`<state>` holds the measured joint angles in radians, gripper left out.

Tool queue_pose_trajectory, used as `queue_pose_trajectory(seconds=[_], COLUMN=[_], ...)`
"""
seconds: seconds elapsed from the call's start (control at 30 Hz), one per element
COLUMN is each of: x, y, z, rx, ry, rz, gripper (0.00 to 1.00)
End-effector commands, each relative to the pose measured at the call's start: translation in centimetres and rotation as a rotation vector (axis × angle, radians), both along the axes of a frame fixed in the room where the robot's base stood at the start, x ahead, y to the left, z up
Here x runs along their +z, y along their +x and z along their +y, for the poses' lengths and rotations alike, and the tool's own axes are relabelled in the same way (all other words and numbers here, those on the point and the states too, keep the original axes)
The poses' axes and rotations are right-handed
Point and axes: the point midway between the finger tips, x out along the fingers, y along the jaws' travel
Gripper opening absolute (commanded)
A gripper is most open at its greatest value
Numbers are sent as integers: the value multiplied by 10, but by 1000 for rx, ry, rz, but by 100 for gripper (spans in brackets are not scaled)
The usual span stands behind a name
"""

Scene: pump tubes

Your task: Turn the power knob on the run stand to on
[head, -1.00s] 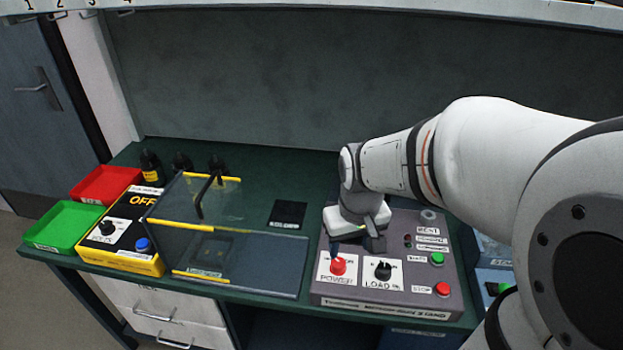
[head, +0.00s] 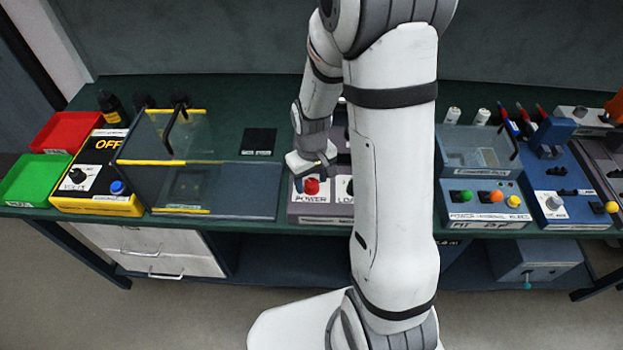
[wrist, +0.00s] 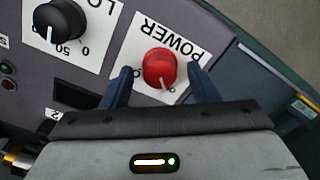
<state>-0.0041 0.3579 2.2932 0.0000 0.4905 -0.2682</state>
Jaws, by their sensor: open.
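The red power knob (wrist: 160,68) sits on a white label marked POWER on the grey run stand (wrist: 98,88). Its white pointer mark faces the lower edge of the wrist view, slightly right. My gripper (wrist: 160,75) is open, with one dark blue finger on each side of the knob. I cannot tell whether the fingers touch it. In the head view the red knob (head: 312,187) shows just in front of my gripper (head: 305,180). My arm hides much of the run stand (head: 320,221) there.
A black load knob (wrist: 60,20) is beside the power knob. A clear-lidded box (head: 190,150) and a yellow OFF unit (head: 100,205) stand left. A blue unit with coloured buttons (head: 485,215) stands right of my arm.

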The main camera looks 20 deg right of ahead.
Motion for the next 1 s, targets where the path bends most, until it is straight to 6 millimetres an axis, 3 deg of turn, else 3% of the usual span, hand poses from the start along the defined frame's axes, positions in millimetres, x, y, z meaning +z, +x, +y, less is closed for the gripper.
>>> queue_pose_trajectory(seconds=[0.37,0.9,1.0], x=[-7,-7,-7], y=[0,0,0], z=[0,1,1], rx=[1,2,1], ry=[0,0,0], rz=[0,0,0], gripper=[54,11,9])
